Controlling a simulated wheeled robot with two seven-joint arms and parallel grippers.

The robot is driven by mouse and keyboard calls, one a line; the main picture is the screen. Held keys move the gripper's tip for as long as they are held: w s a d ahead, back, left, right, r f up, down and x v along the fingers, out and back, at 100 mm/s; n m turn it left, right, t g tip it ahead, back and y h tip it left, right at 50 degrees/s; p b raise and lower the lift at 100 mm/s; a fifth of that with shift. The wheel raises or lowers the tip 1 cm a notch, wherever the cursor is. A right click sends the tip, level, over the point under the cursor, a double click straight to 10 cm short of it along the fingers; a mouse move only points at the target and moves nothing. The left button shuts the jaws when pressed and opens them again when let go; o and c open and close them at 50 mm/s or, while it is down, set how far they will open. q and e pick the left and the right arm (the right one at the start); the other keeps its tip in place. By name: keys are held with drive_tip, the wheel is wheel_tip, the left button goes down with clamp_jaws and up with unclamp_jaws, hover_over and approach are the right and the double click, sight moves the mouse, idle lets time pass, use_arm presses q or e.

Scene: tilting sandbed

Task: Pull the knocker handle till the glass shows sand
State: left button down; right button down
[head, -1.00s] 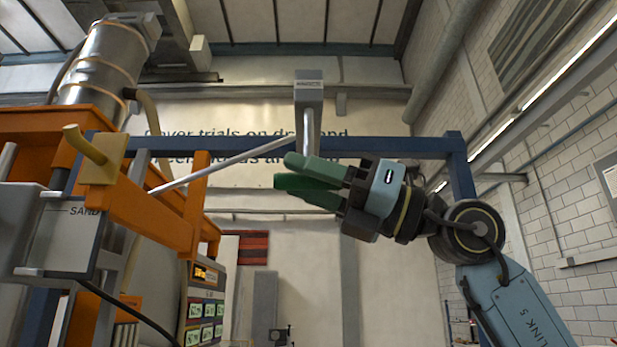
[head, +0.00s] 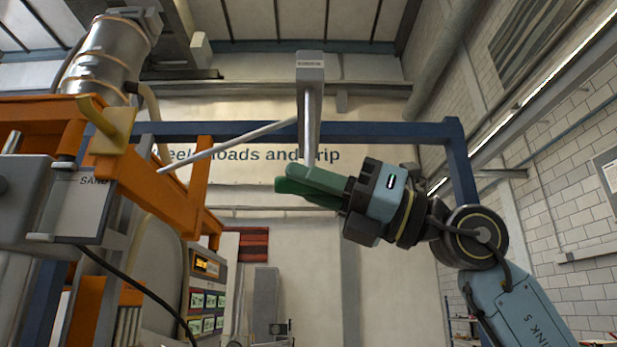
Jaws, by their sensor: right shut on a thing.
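The knocker handle, a grey rod (head: 309,120), hangs from a grey box (head: 310,67) above the middle of the view. My right gripper (head: 300,185) comes in from the right. Its green fingers are shut on the lower end of the knocker handle, and they hide part of that end. A grey box labelled SAND (head: 82,205) is at the left. I cannot tell from this view whether a glass shows sand. My left gripper is not in view.
An orange frame (head: 170,200) with a yellow hook-shaped part (head: 98,117) stands at the left. A blue beam (head: 390,131) crosses behind my right gripper. A pale rod (head: 225,146) slants up towards the handle. A panel with several green displays (head: 203,300) stands below.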

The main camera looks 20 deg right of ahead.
drive_tip(key=shift+a+f, duration=0.1)
drive_tip(key=shift+f, duration=0.45)
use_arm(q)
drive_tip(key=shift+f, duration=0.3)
use_arm(e)
drive_tip(key=shift+a, duration=0.1)
drive_tip(key=c, duration=1.6)
unclamp_jaws()
drive_tip(key=o, duration=0.3)
drive_tip(key=shift+d, duration=0.2)
drive_tip(key=shift+r, duration=0.1)
